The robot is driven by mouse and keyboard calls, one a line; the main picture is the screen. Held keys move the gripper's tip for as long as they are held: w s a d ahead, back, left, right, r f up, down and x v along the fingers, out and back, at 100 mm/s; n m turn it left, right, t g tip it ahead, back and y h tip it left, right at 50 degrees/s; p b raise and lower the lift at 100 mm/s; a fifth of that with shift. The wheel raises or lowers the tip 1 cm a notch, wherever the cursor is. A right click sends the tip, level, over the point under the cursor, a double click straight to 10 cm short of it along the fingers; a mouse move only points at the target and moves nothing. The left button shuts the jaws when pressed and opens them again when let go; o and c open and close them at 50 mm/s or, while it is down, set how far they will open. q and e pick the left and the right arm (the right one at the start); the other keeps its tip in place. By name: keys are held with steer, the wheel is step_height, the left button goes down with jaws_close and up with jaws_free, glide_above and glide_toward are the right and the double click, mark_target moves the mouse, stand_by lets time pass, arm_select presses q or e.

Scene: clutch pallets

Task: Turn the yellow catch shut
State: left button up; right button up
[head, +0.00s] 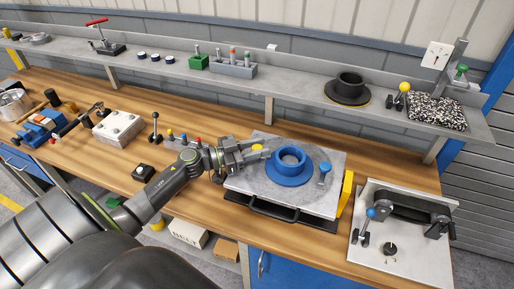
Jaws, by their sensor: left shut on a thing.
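The yellow catch (257,147) shows as a small yellow knob at the back left of a grey pallet plate (262,190). My left gripper (262,153) reaches in from the left and is shut on the yellow catch, with its fingers hiding most of it. A blue flanged ring (290,178) sits on the plate just right of the gripper. A blue catch (325,169) stands upright at the ring's right side. I cannot tell the yellow catch's exact angle. My right gripper is not in view.
A yellow block (346,192) stands at the plate's right edge. A light fixture plate (395,262) with a blue-knobbed lever lies farther right. A shelf (300,90) runs behind, holding a black flanged part (349,87). Levers and buttons stand left of my arm.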

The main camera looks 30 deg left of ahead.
arm_select(q)
steer(key=m+g+h+b, duration=0.2)
steer(key=m+g+h, duration=0.1)
steer(key=shift+f, duration=0.2)
steer(key=shift+r+m+g+h, duration=0.15)
steer(key=shift+m+g+h, duration=0.15)
steer(key=shift+g+h, duration=0.2)
steer(key=o, duration=0.9)
steer(key=shift+o, duration=0.2)
steer(key=shift+s+a+b, duration=0.3)
steer(key=shift+a+b, duration=0.15)
steer(key=b+v, duration=0.5)
steer(key=v, duration=1.1)
steer(key=shift+a, duration=0.15)
steer(key=shift+s+r, duration=0.1)
